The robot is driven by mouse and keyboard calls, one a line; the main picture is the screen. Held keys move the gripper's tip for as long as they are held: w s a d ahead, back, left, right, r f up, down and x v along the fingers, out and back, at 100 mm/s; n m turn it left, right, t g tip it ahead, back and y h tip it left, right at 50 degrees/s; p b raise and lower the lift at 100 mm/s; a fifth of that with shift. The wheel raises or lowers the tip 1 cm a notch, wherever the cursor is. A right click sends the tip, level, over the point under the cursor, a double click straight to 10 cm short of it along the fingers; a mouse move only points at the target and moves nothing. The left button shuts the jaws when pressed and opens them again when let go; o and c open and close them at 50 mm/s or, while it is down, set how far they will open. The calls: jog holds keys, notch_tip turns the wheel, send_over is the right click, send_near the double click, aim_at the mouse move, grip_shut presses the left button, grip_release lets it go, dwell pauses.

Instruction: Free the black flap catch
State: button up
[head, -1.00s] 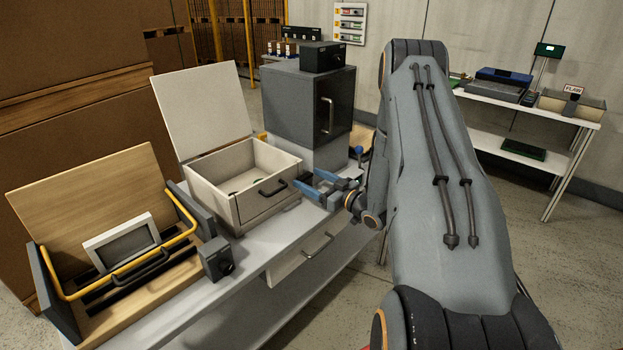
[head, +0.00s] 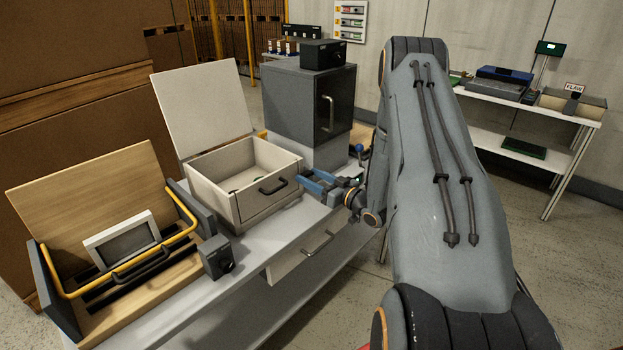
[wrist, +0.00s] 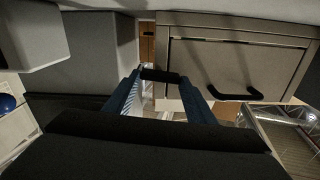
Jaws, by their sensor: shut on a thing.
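My gripper (head: 312,184) is at the right side of the beige box (head: 230,200), with its blue fingers close to the box's front right corner. In the wrist view a small black piece, which looks like the black flap catch (wrist: 160,76), lies between the two blue fingertips, and my gripper (wrist: 161,80) is shut on it. The catch is hidden behind the fingers in the head view. The box's pale lid (head: 205,105) stands open. Its black front handle (wrist: 235,94) is to the right of the fingers in the wrist view.
A dark grey cabinet (head: 295,105) stands close behind my gripper. A wooden box with a yellow bar (head: 125,268) and a small dark block (head: 217,258) are left on the bench (head: 265,262). A drawer (head: 300,258) is below the bench top.

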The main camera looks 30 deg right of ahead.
jog(key=m, duration=0.8)
jog(key=shift+d+f+m+b, duration=0.1)
jog(key=shift+m+b, duration=0.2)
jog(key=shift+m, duration=0.1)
jog(key=m, duration=0.4)
jog(key=shift+f, duration=0.1)
jog(key=shift+m, duration=1.9)
jog(key=o, duration=1)
jog(key=shift+o, duration=0.2)
jog(key=shift+d, duration=0.1)
